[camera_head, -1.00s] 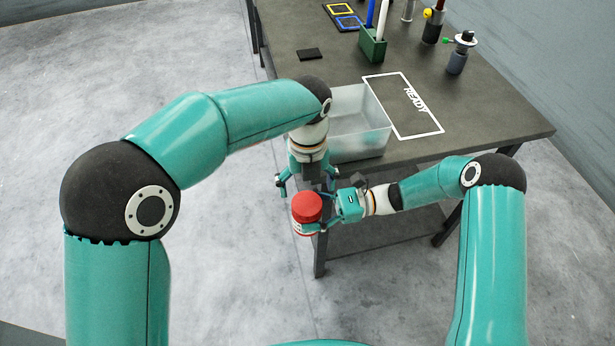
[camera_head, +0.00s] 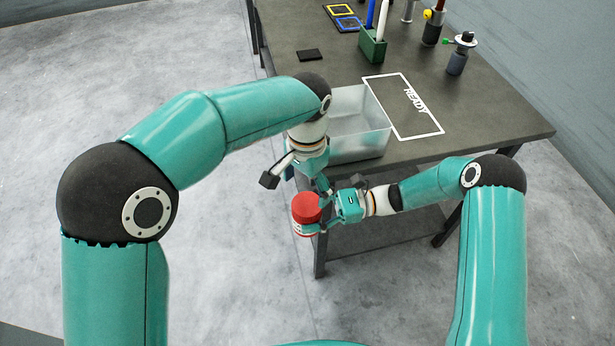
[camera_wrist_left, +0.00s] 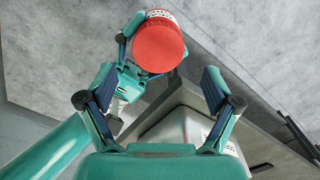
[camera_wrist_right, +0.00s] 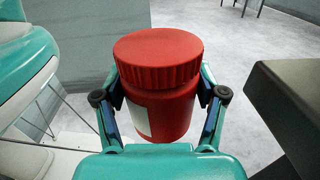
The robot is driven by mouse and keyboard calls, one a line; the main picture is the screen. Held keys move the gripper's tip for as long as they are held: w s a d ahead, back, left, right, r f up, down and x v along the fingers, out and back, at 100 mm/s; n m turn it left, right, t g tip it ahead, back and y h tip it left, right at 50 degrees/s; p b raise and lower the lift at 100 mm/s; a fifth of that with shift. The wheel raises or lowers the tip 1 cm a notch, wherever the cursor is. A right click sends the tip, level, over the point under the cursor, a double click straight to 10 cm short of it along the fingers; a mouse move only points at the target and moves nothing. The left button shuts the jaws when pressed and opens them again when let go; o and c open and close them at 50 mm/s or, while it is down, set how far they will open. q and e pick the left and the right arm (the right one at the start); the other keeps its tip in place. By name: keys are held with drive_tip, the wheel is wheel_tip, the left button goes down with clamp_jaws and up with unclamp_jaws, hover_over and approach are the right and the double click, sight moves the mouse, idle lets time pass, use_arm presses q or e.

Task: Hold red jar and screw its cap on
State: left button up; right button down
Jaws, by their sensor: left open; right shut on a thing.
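The red jar (camera_head: 302,229) with a pale label is upright in my right gripper (camera_head: 320,222), off the table's front corner. My right gripper is shut around its body; the right wrist view shows a finger on each side of the jar (camera_wrist_right: 165,115). The ribbed red cap (camera_wrist_right: 158,58) sits level on the jar's top. The cap also shows in the head view (camera_head: 306,206) and in the left wrist view (camera_wrist_left: 158,46). My left gripper (camera_head: 311,180) is open and empty above the cap, apart from it. In the left wrist view the cap lies beyond its spread fingers.
The dark table (camera_head: 480,115) is behind the grippers. A translucent bin (camera_head: 362,148) stands on its front corner, close behind my left gripper. A white READY outline (camera_head: 435,131), a green holder (camera_head: 373,46) and a dark square (camera_head: 310,55) lie further back.

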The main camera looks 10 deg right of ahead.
sight(307, 203)
use_arm(q)
drive_tip(key=n, duration=0.4)
drive_tip(key=shift+r, duration=0.15)
drive_tip(key=n, duration=0.6)
drive_tip(key=shift+r+n, duration=0.3)
drive_tip(key=n, duration=0.5)
drive_tip(key=shift+r, duration=0.35)
drive_tip(key=shift+d+r, duration=0.1)
drive_tip(key=shift+r, duration=0.3)
drive_tip(key=shift+f, duration=0.1)
drive_tip(key=shift+f, duration=3.95)
